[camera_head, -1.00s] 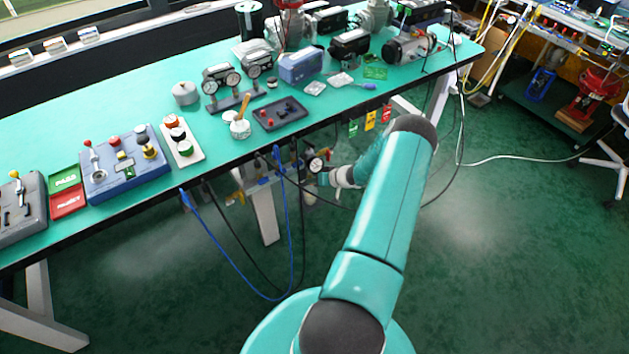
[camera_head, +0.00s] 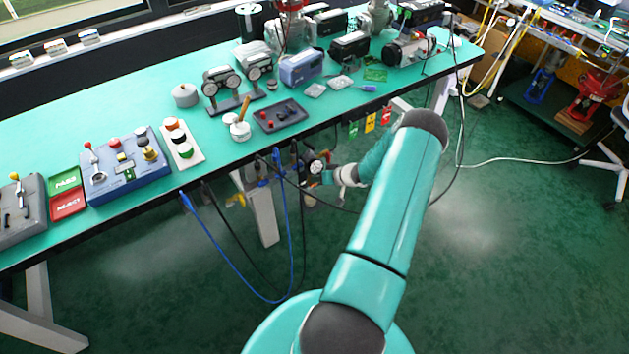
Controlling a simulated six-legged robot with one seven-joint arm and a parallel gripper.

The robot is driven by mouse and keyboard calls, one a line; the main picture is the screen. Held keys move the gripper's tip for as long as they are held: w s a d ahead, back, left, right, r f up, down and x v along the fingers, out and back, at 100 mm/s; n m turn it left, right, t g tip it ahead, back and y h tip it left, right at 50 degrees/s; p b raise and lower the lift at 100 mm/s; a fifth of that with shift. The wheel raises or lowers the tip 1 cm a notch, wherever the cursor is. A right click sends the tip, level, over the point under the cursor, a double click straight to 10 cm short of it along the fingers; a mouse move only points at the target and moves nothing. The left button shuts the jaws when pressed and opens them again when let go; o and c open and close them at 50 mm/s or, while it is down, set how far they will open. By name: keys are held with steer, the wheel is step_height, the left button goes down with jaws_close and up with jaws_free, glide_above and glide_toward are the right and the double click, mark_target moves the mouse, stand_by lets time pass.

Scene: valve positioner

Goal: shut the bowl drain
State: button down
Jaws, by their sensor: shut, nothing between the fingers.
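A round pressure gauge (camera_head: 314,166) with a pale dial sits on a small air unit under the bench's front edge. Below it is what looks like the unit's bowl (camera_head: 309,196), small and dim. The drain itself is too small to make out. My gripper (camera_head: 328,177) is shut and empty, just right of the gauge and above the bowl's level. Whether it touches the unit I cannot tell. My teal arm reaches in from the lower right.
The green-topped bench (camera_head: 110,95) holds control boxes, gauges and valve parts. Blue hoses (camera_head: 230,265) and black cables hang below its front edge, near the unit. A yellow fitting (camera_head: 236,200) shows left of it. Tags (camera_head: 370,122) hang to the right.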

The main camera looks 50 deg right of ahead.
steer(key=v, duration=1.2)
steer(key=shift+f, duration=0.1)
